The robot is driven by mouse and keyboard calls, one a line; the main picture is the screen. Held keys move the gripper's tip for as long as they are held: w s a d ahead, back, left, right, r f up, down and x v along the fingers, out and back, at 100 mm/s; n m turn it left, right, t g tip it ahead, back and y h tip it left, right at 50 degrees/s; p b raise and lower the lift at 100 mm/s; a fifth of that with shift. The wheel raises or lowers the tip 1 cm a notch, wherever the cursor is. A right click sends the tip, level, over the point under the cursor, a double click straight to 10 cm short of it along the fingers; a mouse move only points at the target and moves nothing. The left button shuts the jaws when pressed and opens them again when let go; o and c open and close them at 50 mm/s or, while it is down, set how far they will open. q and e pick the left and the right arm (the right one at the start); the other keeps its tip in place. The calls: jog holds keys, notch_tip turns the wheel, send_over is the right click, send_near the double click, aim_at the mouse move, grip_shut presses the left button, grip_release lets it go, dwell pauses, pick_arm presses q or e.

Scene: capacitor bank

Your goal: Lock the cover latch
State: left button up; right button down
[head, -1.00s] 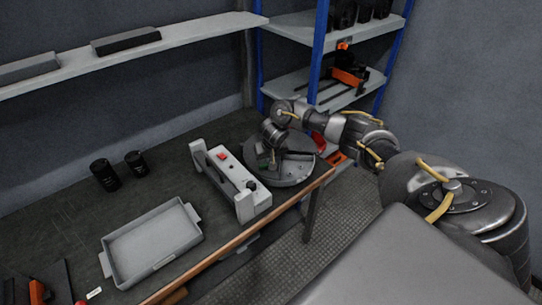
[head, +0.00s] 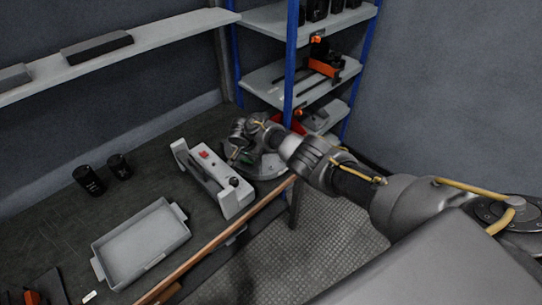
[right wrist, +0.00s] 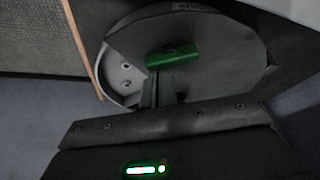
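A round grey cover (head: 268,168) sits at the right end of the bench; it fills the upper middle of the right wrist view (right wrist: 225,75). A green latch bar (right wrist: 173,55) lies on it, slightly tilted in that view. My right gripper (right wrist: 164,73) is over the cover, its narrow dark fingers close together, tips at the lower edge of the green bar. I cannot tell whether they touch it. In the head view, my right wrist hides part of the cover. My left gripper is not in view.
A pale unit (head: 237,198) with a red switch and bar handle stands just left of the cover. A grey tray (head: 140,243) and two black cylinders (head: 88,180) are farther left. Blue-post shelving (head: 291,60) stands behind. Bench between tray and cylinders is clear.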

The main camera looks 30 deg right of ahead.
jog(key=shift+s+a+m, duration=0.15)
jog(key=shift+a+m, duration=0.15)
jog(key=shift+m, duration=0.5)
jog(key=shift+d+m, duration=0.1)
jog(key=shift+m, duration=0.2)
jog(key=shift+w+f+b, duration=0.1)
jog(key=shift+w+b, duration=0.1)
jog(key=shift+b, duration=0.35)
jog(key=shift+w+a+b, duration=0.4)
jog(key=shift+b, duration=0.2)
